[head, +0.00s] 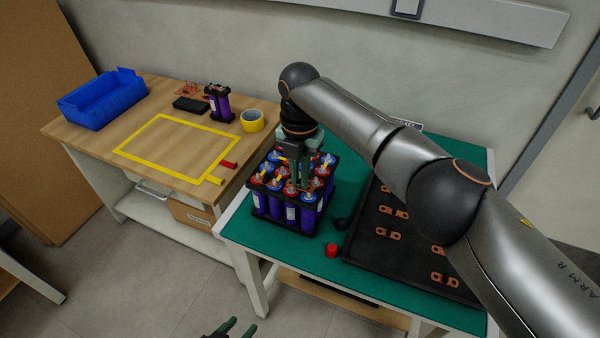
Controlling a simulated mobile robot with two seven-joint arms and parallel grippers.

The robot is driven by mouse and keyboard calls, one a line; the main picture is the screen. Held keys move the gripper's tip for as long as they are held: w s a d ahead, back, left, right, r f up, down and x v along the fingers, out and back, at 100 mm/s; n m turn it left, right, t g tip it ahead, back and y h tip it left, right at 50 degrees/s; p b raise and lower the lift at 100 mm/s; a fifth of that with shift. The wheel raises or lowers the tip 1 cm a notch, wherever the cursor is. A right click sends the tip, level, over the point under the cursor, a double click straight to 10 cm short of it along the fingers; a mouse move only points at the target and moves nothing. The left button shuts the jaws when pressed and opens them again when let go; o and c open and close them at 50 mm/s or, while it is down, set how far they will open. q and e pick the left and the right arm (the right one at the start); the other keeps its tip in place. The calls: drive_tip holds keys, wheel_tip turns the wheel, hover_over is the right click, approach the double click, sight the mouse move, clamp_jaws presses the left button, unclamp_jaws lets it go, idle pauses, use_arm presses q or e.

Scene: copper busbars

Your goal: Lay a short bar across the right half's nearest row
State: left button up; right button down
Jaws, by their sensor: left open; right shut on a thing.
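The battery pack (292,212) is a block of purple cells in black frames, with red and blue rings on top. It stands on the green mat of the right table. My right gripper (303,184) points down over the pack's top, at its nearer right part. It is shut on a short copper bar, which is mostly hidden by the fingers; I cannot tell whether the bar touches the terminals. More copper bars (388,234) lie in the black tray (365,248) to the right. My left gripper (241,328) is open and empty at the bottom edge, low in front of the tables.
The left wooden table holds a blue bin (102,98), a yellow-taped rectangle (128,146), a small purple cell pack (219,103) and a tape roll (252,120). My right arm covers part of the tray.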

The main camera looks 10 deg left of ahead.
drive_tip(key=shift+f+b, duration=0.55)
drive_tip(key=shift+f, duration=0.4)
drive_tip(key=shift+f, duration=0.2)
drive_tip(key=c, duration=1)
unclamp_jaws()
drive_tip(key=shift+o, duration=0.8)
drive_tip(key=shift+r, duration=0.2)
wheel_tip(320, 180, up, 4)
drive_tip(key=p, duration=0.3)
drive_tip(key=shift+r, duration=0.15)
drive_tip(key=shift+r+p, duration=0.8)
drive_tip(key=shift+p, duration=0.25)
drive_tip(key=shift+f, duration=0.1)
